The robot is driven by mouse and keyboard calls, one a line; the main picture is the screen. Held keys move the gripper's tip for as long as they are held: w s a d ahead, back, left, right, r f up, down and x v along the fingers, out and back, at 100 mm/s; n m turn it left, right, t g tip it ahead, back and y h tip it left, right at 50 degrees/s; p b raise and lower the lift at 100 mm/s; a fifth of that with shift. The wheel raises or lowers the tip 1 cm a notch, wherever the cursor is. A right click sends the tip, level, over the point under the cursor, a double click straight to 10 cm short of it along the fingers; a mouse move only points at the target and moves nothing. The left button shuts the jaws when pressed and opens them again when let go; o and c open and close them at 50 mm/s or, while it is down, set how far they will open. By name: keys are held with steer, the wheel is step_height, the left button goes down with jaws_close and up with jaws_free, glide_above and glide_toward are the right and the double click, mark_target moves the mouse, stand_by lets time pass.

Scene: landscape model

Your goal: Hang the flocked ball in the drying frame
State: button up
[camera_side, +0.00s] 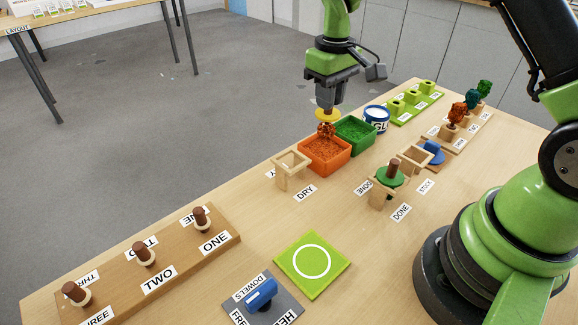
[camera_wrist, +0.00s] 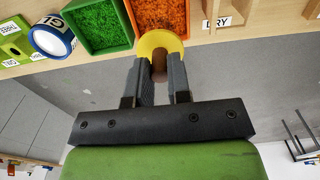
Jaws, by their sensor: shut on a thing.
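My gripper (camera_side: 326,104) is shut on a brown dowel (camera_wrist: 159,66) that passes through a yellow disc (camera_side: 326,115). The disc also shows in the wrist view (camera_wrist: 160,42). Below the disc hangs the flocked ball (camera_side: 326,130), rough and orange-brown. It is over the orange-filled tray (camera_side: 313,162), near its back edge; I cannot tell whether it touches the contents. The ball is hidden behind the disc in the wrist view. The drying frame (camera_side: 278,177), pale wood with an open top, stands left of the tray beside the DRY label (camera_side: 305,193) and looks empty.
A green-filled tray (camera_side: 372,133) adjoins the orange one, with a white-and-blue glue tub (camera_side: 377,119) behind. A dowel board (camera_side: 170,272) lies front left.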

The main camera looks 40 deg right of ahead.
stand_by(0.3)
steer(key=r, duration=0.5)
steer(key=shift+a+r, duration=0.2)
steer(key=shift+a, duration=0.05)
steer(key=a, duration=0.9)
steer(key=shift+f, duration=0.15)
steer(key=shift+c, duration=0.3)
glide_toward(291, 171)
steer(key=w+d+r, duration=0.1)
steer(key=w+d, duration=0.1)
step_height(291, 171, down, 6)
steer(key=shift+w+f, duration=0.15)
steer(key=shift+w, duration=0.05)
steer(key=shift+d, duration=0.1)
steer(key=o, duration=0.8)
steer(key=shift+o, duration=0.2)
